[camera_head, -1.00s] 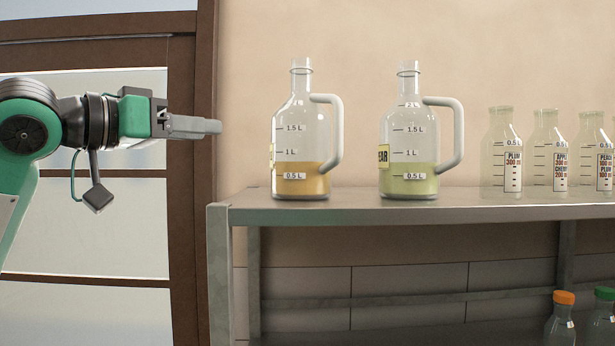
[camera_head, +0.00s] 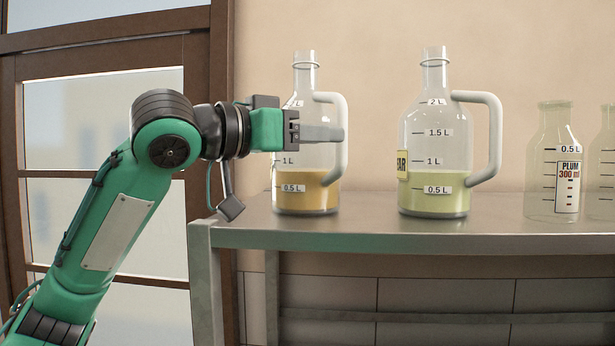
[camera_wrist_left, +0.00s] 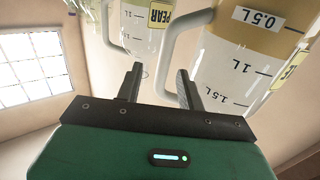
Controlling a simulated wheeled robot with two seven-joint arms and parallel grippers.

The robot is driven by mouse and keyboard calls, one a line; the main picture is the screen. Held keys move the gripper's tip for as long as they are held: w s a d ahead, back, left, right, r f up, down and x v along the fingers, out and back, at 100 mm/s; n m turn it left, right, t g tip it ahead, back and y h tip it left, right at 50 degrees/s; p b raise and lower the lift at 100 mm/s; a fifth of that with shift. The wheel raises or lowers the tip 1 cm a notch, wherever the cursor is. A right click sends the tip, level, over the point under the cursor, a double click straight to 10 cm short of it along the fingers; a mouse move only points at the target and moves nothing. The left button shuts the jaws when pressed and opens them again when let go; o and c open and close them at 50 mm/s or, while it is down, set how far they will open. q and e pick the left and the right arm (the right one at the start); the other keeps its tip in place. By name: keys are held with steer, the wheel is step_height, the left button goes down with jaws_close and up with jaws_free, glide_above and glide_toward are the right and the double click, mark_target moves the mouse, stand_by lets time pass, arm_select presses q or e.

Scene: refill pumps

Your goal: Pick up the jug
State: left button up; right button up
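A clear jug with yellow-orange liquid (camera_head: 310,197) and a pale handle (camera_head: 334,105) stands upright on the metal shelf. A second jug with yellow-green liquid (camera_head: 433,190) stands to its right. My left gripper (camera_head: 340,135) reaches across the front of the first jug, its fingertips overlapping the handle. In the left wrist view the fingers (camera_wrist_left: 160,72) are apart, and the handle (camera_wrist_left: 172,60) shows between them with no clear contact. The orange jug (camera_wrist_left: 232,65) is at the right there and the pear jug (camera_wrist_left: 142,22) at upper left. My right gripper is not in view.
The metal shelf (camera_head: 380,238) has its left end below my left forearm. Smaller clear bottles (camera_head: 553,165) stand at the right. A plain wall is behind the jugs, and a brown-framed window (camera_head: 100,120) is at the left.

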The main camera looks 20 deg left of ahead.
mark_target(341, 163)
arm_select(q)
steer(key=p+x, duration=0.4)
steer(key=x, duration=0.1)
steer(key=shift+w+a, duration=0.2)
steer(key=shift+a, duration=0.1)
steer(key=shift+w+d, duration=0.15)
steer(key=shift+w, duration=0.05)
steer(key=shift+s, duration=0.15)
steer(key=c, duration=0.7)
jaws_close()
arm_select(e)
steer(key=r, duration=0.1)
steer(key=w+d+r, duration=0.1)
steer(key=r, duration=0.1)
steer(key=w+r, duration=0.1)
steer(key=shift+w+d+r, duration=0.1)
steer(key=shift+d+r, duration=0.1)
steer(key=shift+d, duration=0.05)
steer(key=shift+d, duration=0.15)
